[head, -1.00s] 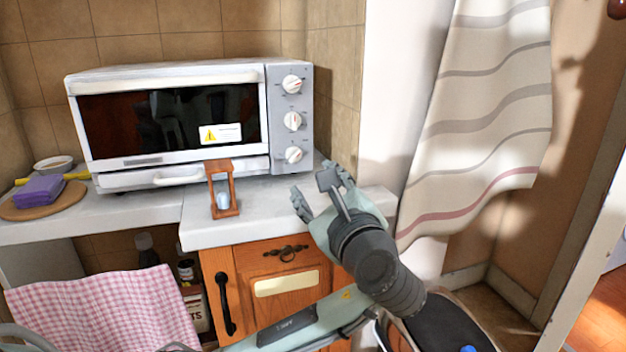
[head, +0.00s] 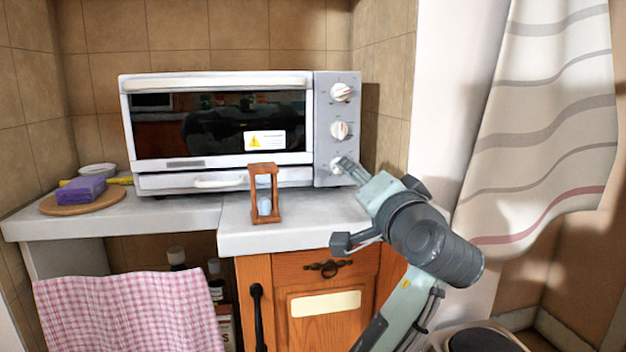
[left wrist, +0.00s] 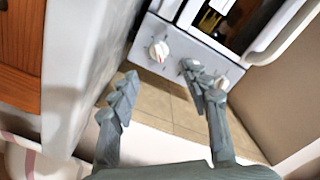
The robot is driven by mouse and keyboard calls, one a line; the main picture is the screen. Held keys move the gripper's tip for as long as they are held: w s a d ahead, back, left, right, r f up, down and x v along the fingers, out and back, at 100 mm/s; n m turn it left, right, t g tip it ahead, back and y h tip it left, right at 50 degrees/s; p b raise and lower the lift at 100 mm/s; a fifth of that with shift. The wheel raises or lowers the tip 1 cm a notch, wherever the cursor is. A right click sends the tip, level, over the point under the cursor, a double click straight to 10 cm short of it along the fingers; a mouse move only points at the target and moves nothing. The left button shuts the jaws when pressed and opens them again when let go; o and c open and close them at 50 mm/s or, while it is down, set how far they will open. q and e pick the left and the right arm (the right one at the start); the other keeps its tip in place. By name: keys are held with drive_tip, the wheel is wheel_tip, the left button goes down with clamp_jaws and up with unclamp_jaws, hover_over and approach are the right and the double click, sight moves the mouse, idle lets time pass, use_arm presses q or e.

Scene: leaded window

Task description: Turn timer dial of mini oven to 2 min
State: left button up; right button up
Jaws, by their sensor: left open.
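The mini oven (head: 215,78) stands on the counter with a grey panel on its right side. Three white dials are stacked there: top (head: 342,92), middle (head: 340,131) and bottom (head: 337,165). Their labels are too small to read, so I cannot tell which is the timer. My left gripper (head: 352,170) is at the bottom dial in the head view and partly covers it. In the left wrist view, the left gripper (left wrist: 160,78) is open and empty, with the bottom dial (left wrist: 158,50) ahead between its fingertips. My right gripper is not in view.
A small wooden hourglass (head: 265,195) stands on the counter (head: 300,230) in front of the oven, left of my gripper. A purple sponge (head: 83,189) lies on a round board at the left. A striped curtain (head: 545,130) hangs at the right.

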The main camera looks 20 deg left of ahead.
use_arm(q)
drive_tip(key=shift+w+a, duration=0.15)
drive_tip(key=shift+w, duration=0.1)
drive_tip(key=x, duration=0.7)
drive_tip(key=shift+w+p, duration=0.1)
drive_tip(key=shift+p, duration=0.2)
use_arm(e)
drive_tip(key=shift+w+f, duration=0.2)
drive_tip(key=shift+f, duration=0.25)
use_arm(q)
clamp_jaws()
drive_tip(key=shift+m+p, duration=0.4)
drive_tip(key=shift+p, duration=0.45)
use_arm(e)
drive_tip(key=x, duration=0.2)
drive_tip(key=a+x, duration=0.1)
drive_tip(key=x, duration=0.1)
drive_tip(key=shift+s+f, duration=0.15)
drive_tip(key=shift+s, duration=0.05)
